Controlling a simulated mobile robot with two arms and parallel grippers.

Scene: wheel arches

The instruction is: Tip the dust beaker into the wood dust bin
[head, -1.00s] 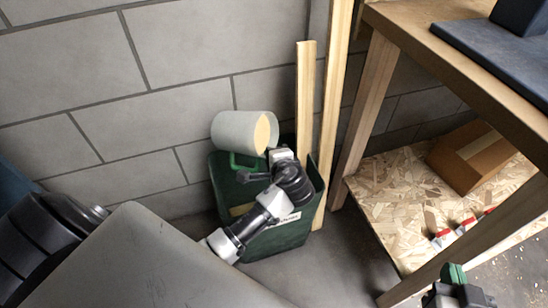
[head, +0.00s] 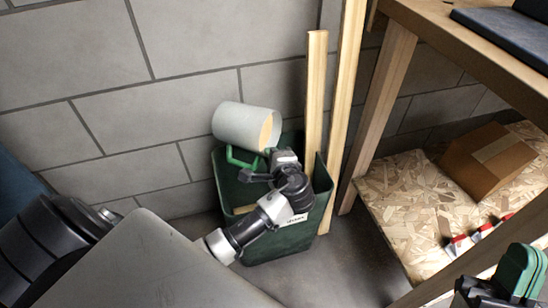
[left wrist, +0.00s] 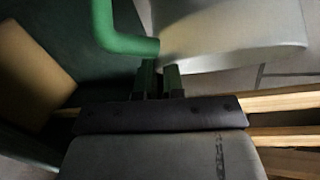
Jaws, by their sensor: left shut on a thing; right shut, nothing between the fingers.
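The dust beaker (head: 240,125) is a pale grey cylinder with a green handle (head: 238,158). It lies tilted above the wood dust bin (head: 285,240), its mouth to the right and slightly down, with tan dust showing inside. The bin is dark green with a white label; my left arm hides part of its opening. My left gripper (head: 252,176) is shut on the handle. The left wrist view shows its fingertips (left wrist: 158,80) at the green handle (left wrist: 122,42), under the beaker's wall (left wrist: 235,30). My right gripper (head: 522,268) is shut and empty at the lower right.
Wooden boards (head: 315,100) stand upright behind the bin against the block wall (head: 190,60). To the right is a wooden workbench (head: 480,45) with a chipboard shelf (head: 405,205) holding a cardboard box (head: 488,160) and red-and-white items. Floor is clear between bin and bench.

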